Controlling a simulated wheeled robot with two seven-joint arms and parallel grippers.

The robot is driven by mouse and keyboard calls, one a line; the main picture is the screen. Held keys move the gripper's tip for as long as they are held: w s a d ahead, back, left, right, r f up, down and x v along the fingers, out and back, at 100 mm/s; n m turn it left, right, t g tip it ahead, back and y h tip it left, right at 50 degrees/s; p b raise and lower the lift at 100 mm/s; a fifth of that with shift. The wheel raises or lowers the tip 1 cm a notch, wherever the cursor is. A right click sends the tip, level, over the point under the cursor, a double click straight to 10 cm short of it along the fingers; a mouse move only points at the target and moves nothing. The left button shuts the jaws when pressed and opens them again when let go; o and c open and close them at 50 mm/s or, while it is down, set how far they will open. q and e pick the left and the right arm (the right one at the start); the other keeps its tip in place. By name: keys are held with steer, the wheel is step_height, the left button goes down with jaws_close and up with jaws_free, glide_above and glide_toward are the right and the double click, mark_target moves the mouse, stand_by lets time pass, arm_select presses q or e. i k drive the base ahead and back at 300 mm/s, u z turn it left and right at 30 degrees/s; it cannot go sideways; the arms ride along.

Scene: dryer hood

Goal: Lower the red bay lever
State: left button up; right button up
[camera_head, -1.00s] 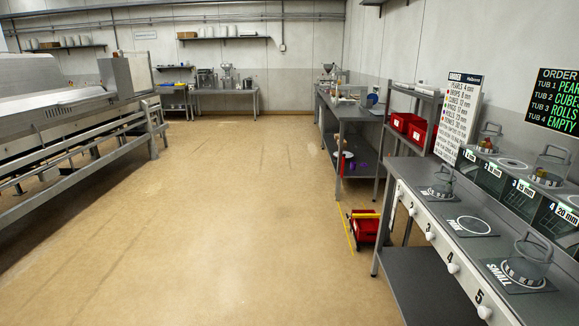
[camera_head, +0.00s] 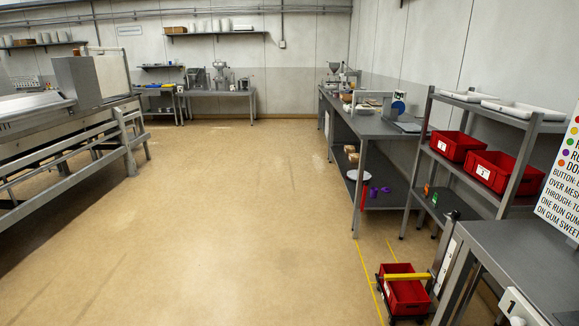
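No part that I can surely call the red bay lever shows. Neither of my grippers is in view.
Open tan floor (camera_head: 230,220) fills the middle. A railed machine (camera_head: 70,140) stands left. The long bench (camera_head: 365,125), a shelf rack with red bins (camera_head: 498,172) and a grey table (camera_head: 525,262) line the right. Another bench (camera_head: 218,93) stands at the back wall.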

mark_target(364, 197)
steer(key=i, duration=2.55)
steer(key=z, duration=1.2)
